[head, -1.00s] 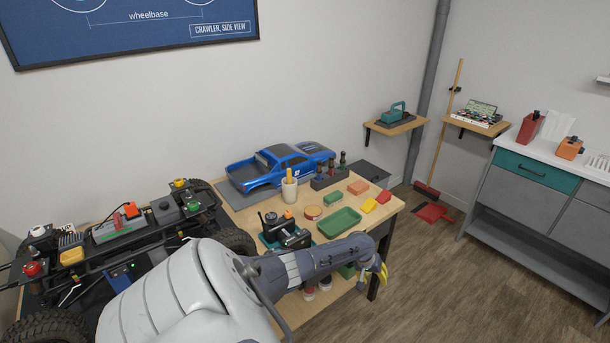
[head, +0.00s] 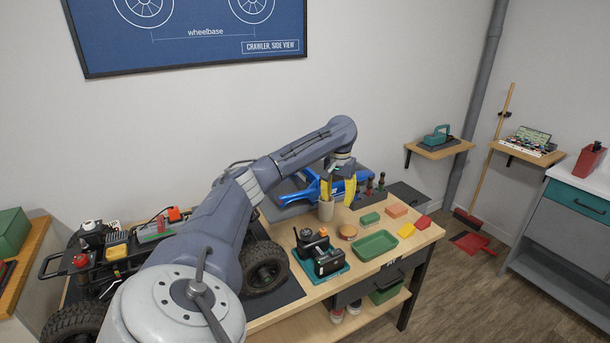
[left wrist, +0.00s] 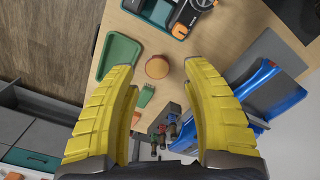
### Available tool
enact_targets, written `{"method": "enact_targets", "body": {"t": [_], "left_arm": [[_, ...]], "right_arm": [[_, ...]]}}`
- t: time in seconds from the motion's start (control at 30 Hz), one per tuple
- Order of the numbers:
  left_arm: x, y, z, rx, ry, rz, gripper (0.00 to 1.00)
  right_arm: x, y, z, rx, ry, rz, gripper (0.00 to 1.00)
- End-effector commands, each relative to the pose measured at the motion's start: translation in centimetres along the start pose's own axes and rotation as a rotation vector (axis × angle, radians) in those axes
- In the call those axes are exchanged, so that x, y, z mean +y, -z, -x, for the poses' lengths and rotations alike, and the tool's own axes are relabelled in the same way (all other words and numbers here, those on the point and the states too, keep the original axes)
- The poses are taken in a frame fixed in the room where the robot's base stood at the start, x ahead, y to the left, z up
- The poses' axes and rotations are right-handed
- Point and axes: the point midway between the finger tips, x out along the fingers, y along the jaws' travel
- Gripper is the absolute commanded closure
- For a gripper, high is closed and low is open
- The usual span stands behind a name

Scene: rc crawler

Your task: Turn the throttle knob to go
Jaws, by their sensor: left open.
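A black radio controller (head: 325,258) sits on a teal tray on the bench, with knobs on its top. The throttle knob itself is too small to pick out surely. In the left wrist view the controller (left wrist: 190,14) shows at the top edge, with a round grey and black dial. My right gripper is not in view.
The crawler chassis (head: 125,250) stands at the left on a dark mat.

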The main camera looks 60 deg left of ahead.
Motion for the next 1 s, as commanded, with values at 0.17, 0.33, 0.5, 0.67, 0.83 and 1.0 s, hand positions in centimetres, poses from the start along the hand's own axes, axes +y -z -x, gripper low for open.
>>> {"method": "enact_targets", "body": {"t": [0.17,0.33,0.5,0.67,0.83,1.0], "left_arm": [[-1.5,-0.5,1.8,-0.003,0.039,-0.023,0.52],[-1.8,-0.6,1.2,-0.006,0.047,-0.029,0.52],[-1.9,-0.7,-0.9,-0.007,0.048,-0.027,0.52],[-2.0,-0.7,-3.4,-0.007,0.047,-0.027,0.52],[-2.1,-0.7,-6.3,-0.007,0.046,-0.026,0.52],[-2.2,-0.7,-9.3,-0.007,0.045,-0.026,0.52]], "right_arm": [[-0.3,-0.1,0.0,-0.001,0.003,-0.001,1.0],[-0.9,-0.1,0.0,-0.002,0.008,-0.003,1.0],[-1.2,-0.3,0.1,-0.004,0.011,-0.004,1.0],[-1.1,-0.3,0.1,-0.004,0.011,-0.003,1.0],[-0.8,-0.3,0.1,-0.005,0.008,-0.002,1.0],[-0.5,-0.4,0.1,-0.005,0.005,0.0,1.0]]}}
